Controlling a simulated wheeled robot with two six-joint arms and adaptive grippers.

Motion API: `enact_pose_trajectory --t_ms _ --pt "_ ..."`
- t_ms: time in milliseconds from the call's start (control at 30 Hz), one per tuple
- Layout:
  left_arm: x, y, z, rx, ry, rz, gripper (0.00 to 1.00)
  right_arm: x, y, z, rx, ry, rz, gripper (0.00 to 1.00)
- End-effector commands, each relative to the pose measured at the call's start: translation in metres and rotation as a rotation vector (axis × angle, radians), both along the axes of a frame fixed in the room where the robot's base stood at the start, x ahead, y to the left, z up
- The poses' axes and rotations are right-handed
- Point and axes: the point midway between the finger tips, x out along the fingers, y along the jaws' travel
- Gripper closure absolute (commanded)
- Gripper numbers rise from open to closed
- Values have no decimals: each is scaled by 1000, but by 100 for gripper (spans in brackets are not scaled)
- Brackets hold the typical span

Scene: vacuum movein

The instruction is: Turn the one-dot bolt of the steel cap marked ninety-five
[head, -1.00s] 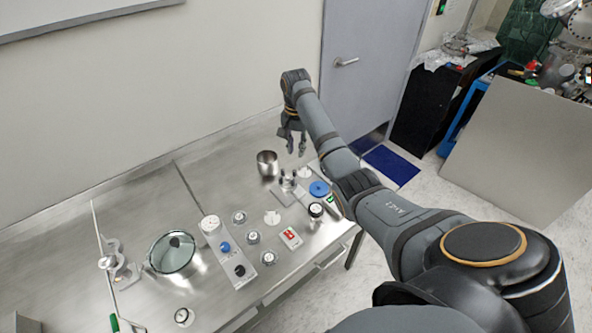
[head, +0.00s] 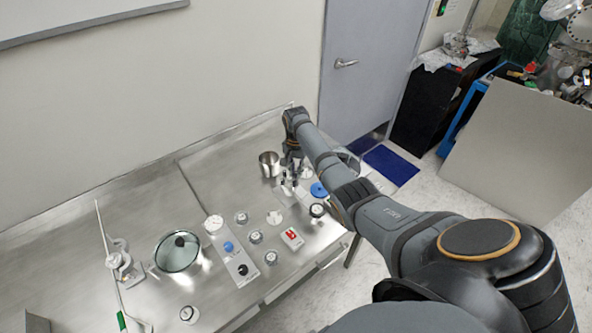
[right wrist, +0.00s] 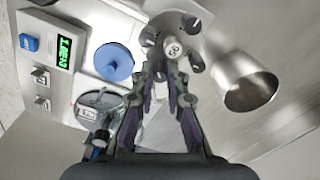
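The steel cap (right wrist: 173,47) shows in the right wrist view with a number on its middle, upside down, that reads like ninety-five. Several dark bolts surround its middle; I cannot read any dots on them. In the head view, the cap (head: 287,187) is small and partly hidden below my right gripper (head: 291,172). My right gripper (right wrist: 168,76) points down at the near side of the cap, its two fingers apart with a gap between the tips. I cannot tell whether the tips touch a bolt. My left gripper is not in view.
A steel cup (right wrist: 246,82) stands close beside the cap. On the other side are a blue round lid (right wrist: 113,62) and a device with a green display (right wrist: 66,50). A glass dish (head: 178,251), round dials and a red-switch box (head: 292,238) stand further along the table.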

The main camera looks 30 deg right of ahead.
Motion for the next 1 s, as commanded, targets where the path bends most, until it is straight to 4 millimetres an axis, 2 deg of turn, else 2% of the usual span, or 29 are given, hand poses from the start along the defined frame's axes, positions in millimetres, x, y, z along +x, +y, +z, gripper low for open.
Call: enact_pose_trajectory --t_ms 467,1000 --pt "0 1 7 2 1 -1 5 0 0 2 -1 -1 -49 100" --pt "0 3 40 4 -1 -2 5 0 0 3 0 1 -432 100"
